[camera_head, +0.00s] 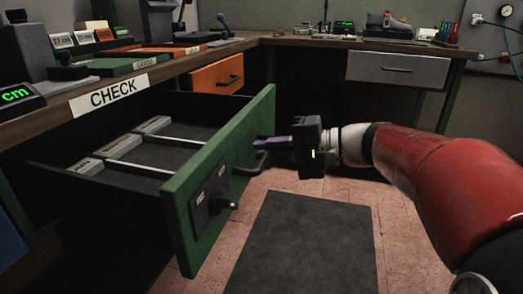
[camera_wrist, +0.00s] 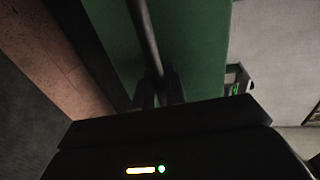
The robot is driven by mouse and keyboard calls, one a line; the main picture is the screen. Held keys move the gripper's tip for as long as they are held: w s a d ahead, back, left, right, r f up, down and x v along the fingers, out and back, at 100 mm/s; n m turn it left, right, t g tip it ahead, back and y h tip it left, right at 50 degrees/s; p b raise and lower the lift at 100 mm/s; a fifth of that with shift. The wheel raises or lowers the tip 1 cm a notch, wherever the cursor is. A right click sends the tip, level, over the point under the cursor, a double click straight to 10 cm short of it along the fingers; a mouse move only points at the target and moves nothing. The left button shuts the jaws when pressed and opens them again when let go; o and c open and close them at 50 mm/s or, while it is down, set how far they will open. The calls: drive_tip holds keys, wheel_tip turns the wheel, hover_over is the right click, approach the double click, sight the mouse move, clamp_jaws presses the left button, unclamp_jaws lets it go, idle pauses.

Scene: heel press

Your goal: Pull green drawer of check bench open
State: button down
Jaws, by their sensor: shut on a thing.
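The green drawer (camera_head: 203,187) of the check bench (camera_head: 110,93) stands well out from under the bench top in the head view. Its inside shows grey dividers and small labelled blocks. A dark bar handle (camera_head: 258,166) is on its front, and the handle also shows in the wrist view (camera_wrist: 146,38) against the green front (camera_wrist: 200,45). My gripper (camera_head: 268,145) is at the drawer front, shut on the handle. In the wrist view the fingers (camera_wrist: 158,92) close around the bar. The exact contact is dark and partly hidden.
An orange drawer (camera_head: 216,84) is farther along the bench, and a grey drawer (camera_head: 398,69) is in the back bench. A dark mat (camera_head: 305,240) lies on the tiled floor. The floor right of the green drawer looks clear apart from my arm.

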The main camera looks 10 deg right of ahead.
drive_tip(key=shift+f, duration=0.1)
drive_tip(key=c, duration=1.6)
unclamp_jaws()
drive_tip(key=shift+o, duration=0.2)
drive_tip(key=v, duration=0.7)
drive_tip(key=shift+s+d, duration=0.15)
drive_tip(key=shift+d, duration=0.2)
